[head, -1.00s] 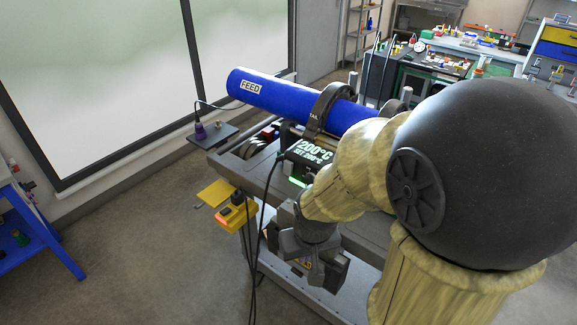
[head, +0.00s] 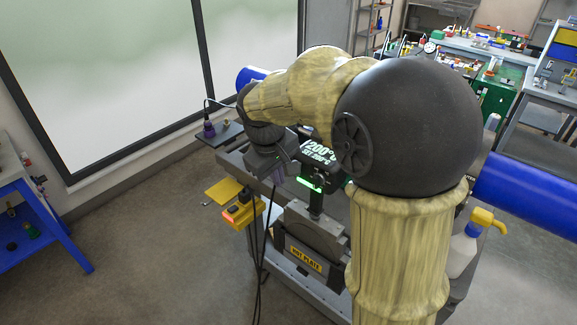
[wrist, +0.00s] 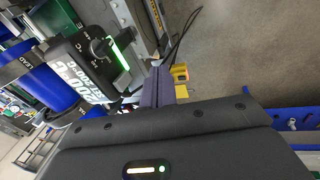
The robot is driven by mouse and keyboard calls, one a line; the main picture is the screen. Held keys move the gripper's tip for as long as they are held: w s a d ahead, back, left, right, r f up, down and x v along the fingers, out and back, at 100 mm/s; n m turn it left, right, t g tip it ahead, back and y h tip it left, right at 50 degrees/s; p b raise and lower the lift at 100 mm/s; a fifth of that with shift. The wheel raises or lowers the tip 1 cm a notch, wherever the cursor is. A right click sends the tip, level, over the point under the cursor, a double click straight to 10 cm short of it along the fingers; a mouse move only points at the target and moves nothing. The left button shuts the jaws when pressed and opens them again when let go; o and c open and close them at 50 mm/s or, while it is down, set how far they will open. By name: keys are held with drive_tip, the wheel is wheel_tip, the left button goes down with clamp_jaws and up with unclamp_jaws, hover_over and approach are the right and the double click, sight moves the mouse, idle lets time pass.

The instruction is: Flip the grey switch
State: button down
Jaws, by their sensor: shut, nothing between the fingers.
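I cannot make out for certain which part is the grey switch. The black controller (head: 330,166) with the "200°C" display and a lit green bar stands on the cart; in the wrist view (wrist: 66,52) a dark grey knob-like part (wrist: 103,46) sticks out beside its green bar. A yellow box (head: 240,214) with a lit orange part and a small dark part hangs at the cart's left side; it is small in the wrist view (wrist: 180,73). My gripper (head: 279,179) is shut and empty, left of the controller and above the yellow box; its fingers (wrist: 158,87) touch nothing visible.
A blue pipe (head: 525,192) lies across the cart, partly hidden by my arm. A hot plate holder (head: 307,258) stands at the cart's front. Dark cables (head: 262,245) hang near the yellow box. A spray bottle (head: 464,250) is at right.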

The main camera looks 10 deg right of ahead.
drive_tip(key=w+a+r+n+h, duration=0.1)
drive_tip(key=w+r, duration=0.2)
drive_tip(key=r, duration=0.2)
drive_tip(key=shift+w+a+r, duration=0.15)
drive_tip(key=shift+w, duration=0.1)
drive_tip(key=w+d+f+p, duration=0.3)
drive_tip(key=w+d+f, duration=0.1)
drive_tip(key=f, duration=0.6)
drive_tip(key=shift+d, duration=0.85)
